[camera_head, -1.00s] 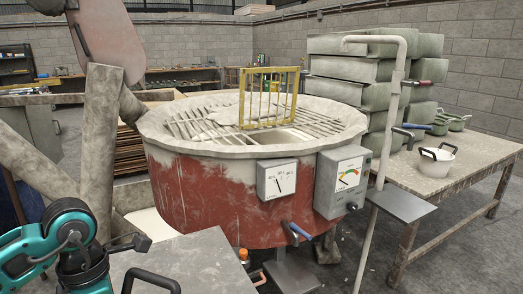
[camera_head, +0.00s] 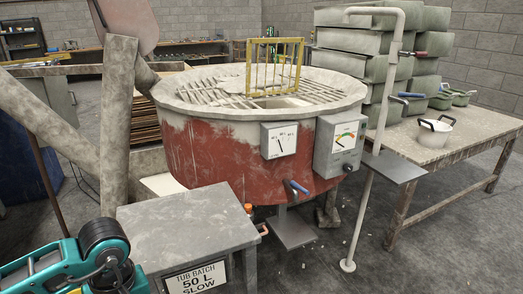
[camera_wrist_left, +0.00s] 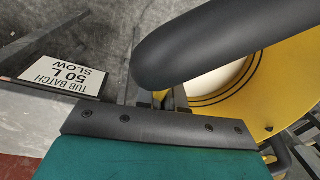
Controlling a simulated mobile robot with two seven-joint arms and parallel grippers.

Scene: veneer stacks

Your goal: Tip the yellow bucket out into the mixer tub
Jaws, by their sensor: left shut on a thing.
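The mixer tub (camera_head: 225,155) is a large red drum with a pale dusty rim. A grey bar grate covers its top, with an opening behind which a yellow barred guard (camera_head: 275,66) stands upright. The yellow bucket (camera_wrist_left: 283,85) shows at the right of the left wrist view, partly hidden by a thick black bar; pale material shows inside its round mouth. My left gripper (camera_wrist_left: 165,98) is shut on the bucket, though the contact is mostly hidden. In the head view only part of my teal left arm shows, low at left; the bucket is out of sight there. My right gripper is not in view.
A grey stand (camera_head: 190,227) with a sign (camera_head: 195,278) reading "TUB BATCH 50 L SLOW" is in front of the tub. Two gauge boxes and a bent pipe (camera_head: 377,135) are at the tub's front right. A table (camera_head: 450,155) at right holds a white pot (camera_head: 434,132).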

